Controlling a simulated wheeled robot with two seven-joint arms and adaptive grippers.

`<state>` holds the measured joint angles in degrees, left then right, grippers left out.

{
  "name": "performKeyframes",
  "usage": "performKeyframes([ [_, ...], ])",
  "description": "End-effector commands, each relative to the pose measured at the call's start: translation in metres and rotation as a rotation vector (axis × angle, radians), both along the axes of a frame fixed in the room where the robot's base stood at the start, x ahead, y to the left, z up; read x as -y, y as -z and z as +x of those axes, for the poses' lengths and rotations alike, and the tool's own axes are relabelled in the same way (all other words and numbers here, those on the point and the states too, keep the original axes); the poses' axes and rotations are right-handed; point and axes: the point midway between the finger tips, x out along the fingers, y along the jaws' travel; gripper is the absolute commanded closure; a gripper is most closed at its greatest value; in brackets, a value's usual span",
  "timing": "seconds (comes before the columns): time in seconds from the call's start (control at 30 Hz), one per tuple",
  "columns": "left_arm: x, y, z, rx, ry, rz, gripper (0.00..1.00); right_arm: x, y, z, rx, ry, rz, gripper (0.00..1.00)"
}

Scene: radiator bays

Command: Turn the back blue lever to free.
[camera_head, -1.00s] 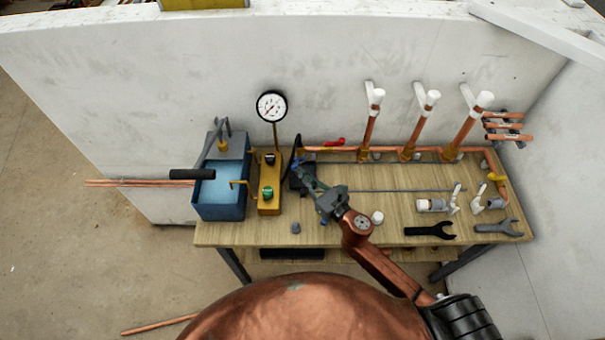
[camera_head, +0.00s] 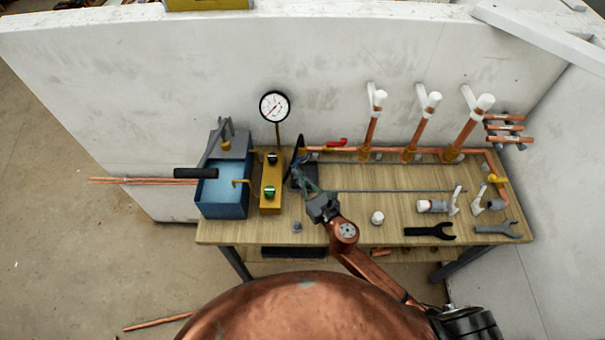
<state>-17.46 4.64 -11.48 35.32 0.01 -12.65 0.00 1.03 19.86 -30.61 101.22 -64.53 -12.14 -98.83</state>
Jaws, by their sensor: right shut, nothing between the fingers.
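My right gripper (camera_head: 304,176) reaches in over the bench from the front right. Its fingers are shut with nothing between them, beside a small dark block (camera_head: 308,166). A slim dark-blue lever-like piece (camera_head: 297,158) stands up at the left side of this block, close to the fingertips. I cannot tell whether the fingers touch it. The gripper partly hides this spot, so I cannot make out the lever's pivot or setting. My left gripper is not in view.
A blue water tank (camera_head: 223,205) with a black-gripped handle and a yellow block (camera_head: 270,203) with a gauge (camera_head: 274,107) stand to the left. A copper pipe run with a red lever (camera_head: 337,142) lies behind. Wrenches (camera_head: 430,231) and white valves lie to the right.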

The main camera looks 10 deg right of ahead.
Motion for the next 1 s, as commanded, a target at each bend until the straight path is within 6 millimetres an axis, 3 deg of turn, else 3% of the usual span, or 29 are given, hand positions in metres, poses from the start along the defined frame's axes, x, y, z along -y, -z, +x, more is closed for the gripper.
performKeyframes([
  [0.17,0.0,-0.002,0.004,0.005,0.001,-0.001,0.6,0.003,-0.001,-0.02,-0.002,-0.011,-0.001,1.0],
  [0.4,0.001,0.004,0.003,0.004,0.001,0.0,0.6,0.02,0.0,-0.072,-0.004,-0.012,-0.001,1.0],
  [0.6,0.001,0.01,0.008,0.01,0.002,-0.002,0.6,0.03,-0.002,-0.103,-0.002,-0.013,0.001,1.0],
  [1.0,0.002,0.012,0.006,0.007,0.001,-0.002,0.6,0.034,-0.005,-0.116,0.0,-0.013,0.0,1.0],
])
